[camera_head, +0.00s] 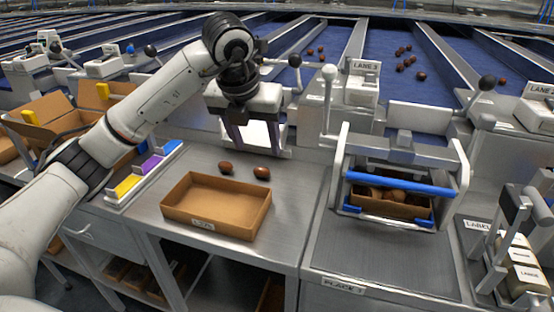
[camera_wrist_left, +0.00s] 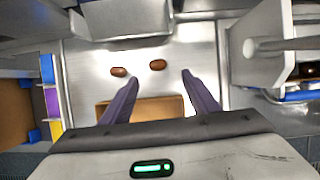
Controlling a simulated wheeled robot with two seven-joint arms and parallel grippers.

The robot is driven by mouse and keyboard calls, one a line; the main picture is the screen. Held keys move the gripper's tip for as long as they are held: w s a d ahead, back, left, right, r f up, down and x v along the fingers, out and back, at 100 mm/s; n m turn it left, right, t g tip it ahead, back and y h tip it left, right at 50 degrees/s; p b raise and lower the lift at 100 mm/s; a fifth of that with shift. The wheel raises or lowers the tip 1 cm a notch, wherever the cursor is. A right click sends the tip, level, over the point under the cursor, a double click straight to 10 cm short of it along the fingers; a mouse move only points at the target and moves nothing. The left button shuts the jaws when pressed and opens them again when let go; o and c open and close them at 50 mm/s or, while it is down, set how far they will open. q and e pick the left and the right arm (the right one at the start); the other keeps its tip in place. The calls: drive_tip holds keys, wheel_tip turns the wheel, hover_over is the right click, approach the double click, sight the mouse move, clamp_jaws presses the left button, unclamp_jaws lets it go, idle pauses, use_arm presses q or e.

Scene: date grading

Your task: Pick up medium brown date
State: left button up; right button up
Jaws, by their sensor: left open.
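Two brown dates lie on the steel table behind the open cardboard tray (camera_head: 237,228): a left date (camera_head: 225,167) and a right date (camera_head: 261,172). They look alike in size and colour, so I cannot tell which is the medium one. The left wrist view shows the left date (camera_wrist_left: 119,71) just outside the left finger and the right date (camera_wrist_left: 157,64) between the finger lines. My left gripper (camera_head: 258,146) is open and empty, pointing down above the table just behind the dates. My right gripper is not in view.
A strip of yellow, purple and blue blocks (camera_head: 152,166) lies left of the tray. A blue-barred press frame (camera_head: 400,182) with a box of dates stands to the right. Lane levers and walls (camera_head: 362,84) are behind. Bare steel surrounds the dates.

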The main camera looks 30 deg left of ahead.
sight(260, 170)
use_arm(q)
drive_tip(key=x, duration=0.3)
drive_tip(key=shift+a+f, duration=0.15)
drive_tip(key=shift+f, duration=0.05)
drive_tip(key=shift+w+f, duration=0.15)
drive_tip(key=shift+f, duration=0.45)
drive_tip(key=x, duration=0.4)
drive_tip(key=shift+a+f, duration=0.2)
drive_tip(key=shift+f, duration=0.45)
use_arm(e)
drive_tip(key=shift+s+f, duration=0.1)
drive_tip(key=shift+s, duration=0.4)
use_arm(q)
drive_tip(key=c, duration=0.8)
